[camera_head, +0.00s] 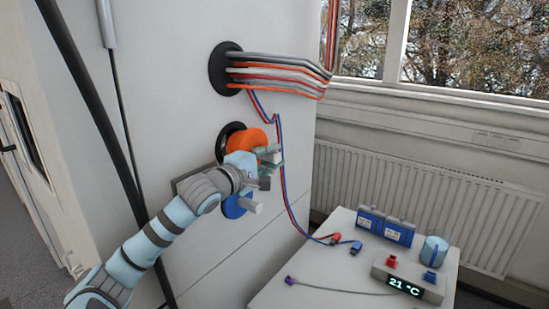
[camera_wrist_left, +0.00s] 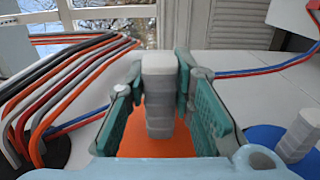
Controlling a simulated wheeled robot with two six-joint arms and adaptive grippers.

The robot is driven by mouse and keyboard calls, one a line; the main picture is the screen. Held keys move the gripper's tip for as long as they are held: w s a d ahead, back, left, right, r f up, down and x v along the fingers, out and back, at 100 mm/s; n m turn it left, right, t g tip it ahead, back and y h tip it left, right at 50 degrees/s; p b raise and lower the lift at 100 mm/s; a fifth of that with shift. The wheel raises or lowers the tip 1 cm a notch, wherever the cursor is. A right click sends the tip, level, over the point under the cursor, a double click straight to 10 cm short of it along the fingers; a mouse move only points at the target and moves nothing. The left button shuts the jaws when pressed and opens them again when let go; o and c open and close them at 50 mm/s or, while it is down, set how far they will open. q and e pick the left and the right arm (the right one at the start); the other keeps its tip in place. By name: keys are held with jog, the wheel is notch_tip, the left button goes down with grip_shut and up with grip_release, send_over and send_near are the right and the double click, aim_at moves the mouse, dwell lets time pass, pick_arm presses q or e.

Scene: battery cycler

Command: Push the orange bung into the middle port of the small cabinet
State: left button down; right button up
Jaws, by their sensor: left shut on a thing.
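My left gripper (camera_head: 266,162) is shut on the grey handle of the orange bung (camera_head: 247,140), in front of the white cabinet face (camera_head: 170,75). In the left wrist view the ribbed grey handle (camera_wrist_left: 159,95) stands between the two green fingers, with the orange disc (camera_wrist_left: 150,146) below it. The black-rimmed middle port (camera_head: 224,138) shows at the bung's left edge; the bung and gripper hide the rest. The bung appears to stand out in front of the port and to its right; its exact depth cannot be told. My right gripper is not in view.
Grey and orange cables (camera_head: 285,72) leave the upper port (camera_head: 218,68). A blue bung (camera_head: 236,206) sits below, partly hidden by my gripper. Thin red and blue leads (camera_head: 283,185) hang close at the right, down to a white bench (camera_head: 300,283) with instruments.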

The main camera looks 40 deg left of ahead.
aim_at(253, 150)
pick_arm(q)
jog(key=shift+a, duration=1.55)
dwell(1.1)
jog(key=shift+a, duration=0.95)
dwell(0.6)
jog(key=shift+a, duration=0.6)
jog(key=c, duration=1.3)
grip_release()
jog(key=shift+s, duration=0.1)
jog(key=o, duration=1.3)
